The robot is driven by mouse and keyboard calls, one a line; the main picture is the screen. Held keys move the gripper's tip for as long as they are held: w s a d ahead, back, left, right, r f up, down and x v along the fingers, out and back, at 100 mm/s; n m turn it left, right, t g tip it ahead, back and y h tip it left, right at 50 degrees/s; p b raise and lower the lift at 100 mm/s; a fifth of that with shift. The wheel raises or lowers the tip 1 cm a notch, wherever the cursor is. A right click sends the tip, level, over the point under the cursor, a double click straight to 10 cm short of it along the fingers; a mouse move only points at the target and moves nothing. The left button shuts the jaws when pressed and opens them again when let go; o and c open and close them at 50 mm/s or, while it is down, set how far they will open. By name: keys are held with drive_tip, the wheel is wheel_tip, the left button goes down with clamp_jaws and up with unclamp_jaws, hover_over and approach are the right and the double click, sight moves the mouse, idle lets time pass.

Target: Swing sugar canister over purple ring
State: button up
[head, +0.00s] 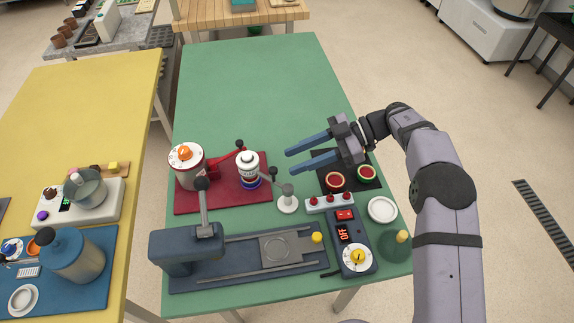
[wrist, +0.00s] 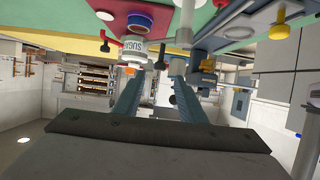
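The white sugar canister (head: 248,162) has a dark cap and stands at the right part of the red base. In the wrist view the sugar canister (wrist: 132,48) appears upside down, with part of its label readable. A blue-purple ring (head: 245,183) shows low at the canister's foot, partly hidden by it; the wrist view shows a ring (wrist: 140,21) near the canister. Whether the canister is centred over it I cannot tell. My gripper (head: 291,161) is open and empty, right of the canister and apart from it. Its two blue fingers point left; they also show in the wrist view (wrist: 168,68).
The red base (head: 220,200) also carries a drum with an orange knob (head: 185,153) and a red arm with a black knob (head: 240,143). A pale post (head: 287,203) stands just right of it. A dark press (head: 187,247) lies in front. The green table's (head: 250,85) far half is clear.

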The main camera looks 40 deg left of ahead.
drive_tip(key=shift+v, duration=0.95)
